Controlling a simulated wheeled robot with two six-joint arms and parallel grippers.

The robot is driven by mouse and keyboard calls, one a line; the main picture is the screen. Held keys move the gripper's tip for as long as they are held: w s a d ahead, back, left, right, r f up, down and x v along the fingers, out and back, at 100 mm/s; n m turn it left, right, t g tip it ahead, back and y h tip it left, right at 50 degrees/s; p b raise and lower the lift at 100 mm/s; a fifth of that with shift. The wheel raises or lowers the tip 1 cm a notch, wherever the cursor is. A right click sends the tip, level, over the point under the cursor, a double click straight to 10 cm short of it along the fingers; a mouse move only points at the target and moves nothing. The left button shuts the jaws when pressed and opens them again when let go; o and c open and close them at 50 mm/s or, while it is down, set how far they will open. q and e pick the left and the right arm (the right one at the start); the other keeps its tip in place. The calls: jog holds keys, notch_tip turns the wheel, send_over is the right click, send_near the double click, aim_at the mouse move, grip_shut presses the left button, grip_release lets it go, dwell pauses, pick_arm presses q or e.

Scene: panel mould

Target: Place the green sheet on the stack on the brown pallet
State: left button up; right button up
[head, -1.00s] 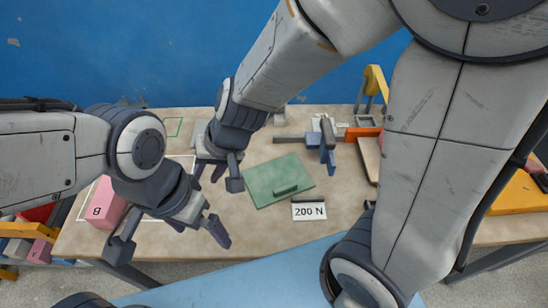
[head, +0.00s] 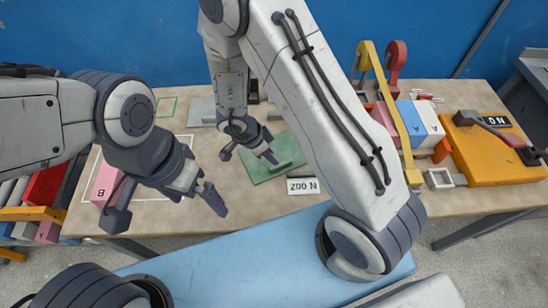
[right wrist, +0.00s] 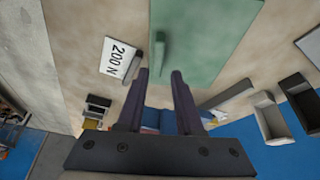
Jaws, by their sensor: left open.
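The green sheet (head: 262,172) lies flat on the table with a raised green handle (head: 287,165) on top. Both also show in the right wrist view, the sheet (right wrist: 215,40) and the handle (right wrist: 160,50). My right gripper (head: 248,156) is over the sheet, fingers apart and empty. In the right wrist view, the handle lies just ahead of the gap between its fingertips (right wrist: 160,74). My left gripper (head: 166,210) is open and empty near the table's front left. I cannot make out the brown pallet or its stack; my right arm covers the middle right of the table.
A "200 N" card (head: 303,187) lies beside the sheet. A pink block marked B (head: 107,182) stands at the left by a white outline.

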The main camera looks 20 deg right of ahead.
aim_at(289, 155)
jog(key=b+x, duration=0.2)
jog(key=x, duration=0.4)
jog(key=shift+s+d+f, duration=0.1)
jog(key=shift+d+f, duration=0.1)
jog(key=shift+c, duration=0.3)
grip_shut()
